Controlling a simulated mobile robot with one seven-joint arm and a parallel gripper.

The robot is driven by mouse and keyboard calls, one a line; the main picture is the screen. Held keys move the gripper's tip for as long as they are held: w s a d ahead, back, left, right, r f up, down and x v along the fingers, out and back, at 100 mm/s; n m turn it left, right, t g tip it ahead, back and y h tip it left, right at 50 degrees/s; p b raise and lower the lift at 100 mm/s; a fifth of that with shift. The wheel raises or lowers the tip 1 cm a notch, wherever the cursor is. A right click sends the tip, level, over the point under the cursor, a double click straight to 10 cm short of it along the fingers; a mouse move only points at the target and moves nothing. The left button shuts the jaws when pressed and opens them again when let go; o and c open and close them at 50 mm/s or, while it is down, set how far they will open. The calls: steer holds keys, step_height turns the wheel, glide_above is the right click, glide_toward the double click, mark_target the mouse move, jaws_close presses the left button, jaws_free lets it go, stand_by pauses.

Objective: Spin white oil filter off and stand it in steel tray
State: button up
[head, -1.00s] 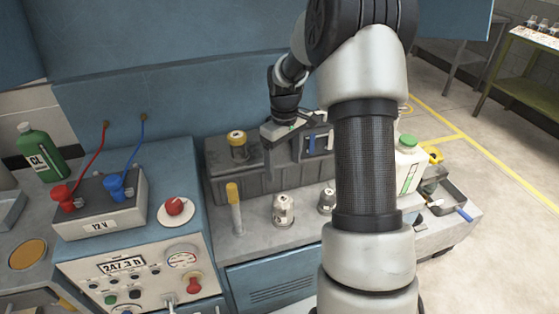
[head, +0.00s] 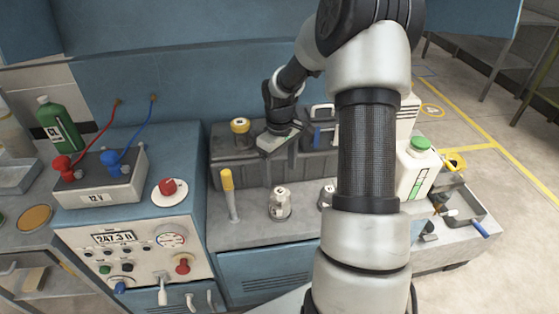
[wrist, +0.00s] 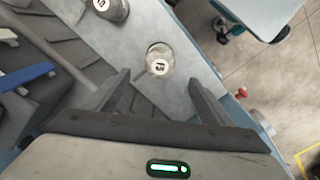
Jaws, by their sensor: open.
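Two short pale canisters with round labels stand on the grey bench top, one in the middle (head: 279,204) and one further right (head: 326,198), partly hidden by my arm. In the wrist view one canister (wrist: 159,60) sits just beyond and between my fingertips, and the other (wrist: 112,9) is at the top edge. I cannot tell for sure which is the white oil filter. My gripper (wrist: 160,80) is open and empty; in the head view it (head: 281,162) hangs above and behind the middle canister. A grey metal tray (head: 478,204) lies at the bench's right end.
A yellow-topped tube (head: 228,195) stands left of the middle canister. A dark ribbed block (head: 232,170) with a yellow-capped part (head: 240,130) lies behind. A white jug with a green cap (head: 415,170) stands right of my arm. The control box (head: 130,250) is at left.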

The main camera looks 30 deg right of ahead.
mark_target(280, 198)
step_height(280, 198, down, 13)
steer(key=shift+r+b, duration=0.2)
steer(key=shift+b, duration=0.45)
steer(key=c, duration=1.4)
steer(key=shift+o, duration=0.2)
steer(key=n+p, duration=0.1)
steer(key=n, duration=0.2)
steer(key=shift+r, duration=0.15)
steer(key=shift+n+p, duration=0.4)
steer(key=shift+n, duration=0.7)
